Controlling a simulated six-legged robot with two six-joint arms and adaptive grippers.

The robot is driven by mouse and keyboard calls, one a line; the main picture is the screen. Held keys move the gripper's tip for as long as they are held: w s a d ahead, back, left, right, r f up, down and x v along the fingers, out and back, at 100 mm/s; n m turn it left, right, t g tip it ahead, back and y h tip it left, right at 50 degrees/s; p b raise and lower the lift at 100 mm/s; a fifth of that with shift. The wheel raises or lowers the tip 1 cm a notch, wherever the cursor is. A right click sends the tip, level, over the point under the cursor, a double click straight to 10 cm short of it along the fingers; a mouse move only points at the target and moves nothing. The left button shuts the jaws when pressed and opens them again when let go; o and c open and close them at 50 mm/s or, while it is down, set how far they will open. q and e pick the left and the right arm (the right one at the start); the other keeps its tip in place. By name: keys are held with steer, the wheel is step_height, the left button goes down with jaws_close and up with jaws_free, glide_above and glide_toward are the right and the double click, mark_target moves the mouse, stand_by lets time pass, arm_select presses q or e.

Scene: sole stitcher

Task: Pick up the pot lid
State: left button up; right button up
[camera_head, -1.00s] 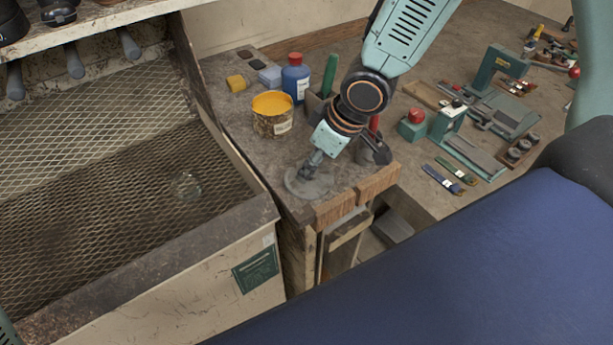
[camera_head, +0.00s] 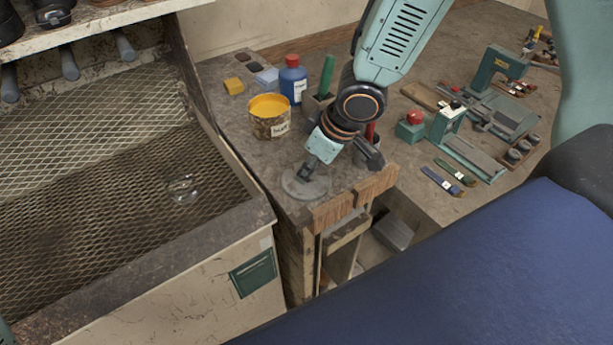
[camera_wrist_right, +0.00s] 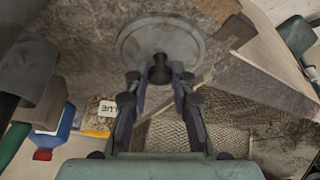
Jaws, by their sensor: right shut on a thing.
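The pot lid (camera_head: 304,184) is a flat grey disc at the front corner of the wooden bench, below my right gripper. It also shows in the right wrist view as a round disc (camera_wrist_right: 188,42) with a dark knob (camera_wrist_right: 159,70) in its middle. My right gripper (camera_head: 308,172) points down at the lid, and in the right wrist view its fingers (camera_wrist_right: 160,78) are closed around the knob. I cannot tell whether the lid touches the bench top.
An open yellow glue pot (camera_head: 269,116) stands behind the lid, with a blue bottle (camera_head: 292,80) near it. A mesh-floored booth (camera_head: 90,170) is on the left, with a clear glass-like object (camera_head: 183,188) in it. Brushes and a green stitching tool (camera_head: 467,140) lie at right.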

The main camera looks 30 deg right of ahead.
steer(key=shift+a, duration=0.15)
jaws_close()
steer(key=shift+r+p, duration=0.35)
step_height(320, 180, up, 9)
steer(key=p, duration=0.8)
steer(key=shift+f, duration=0.1)
steer(key=shift+s+r+p, duration=0.1)
steer(key=shift+r+p, duration=0.2)
steer(key=shift+p, duration=0.15)
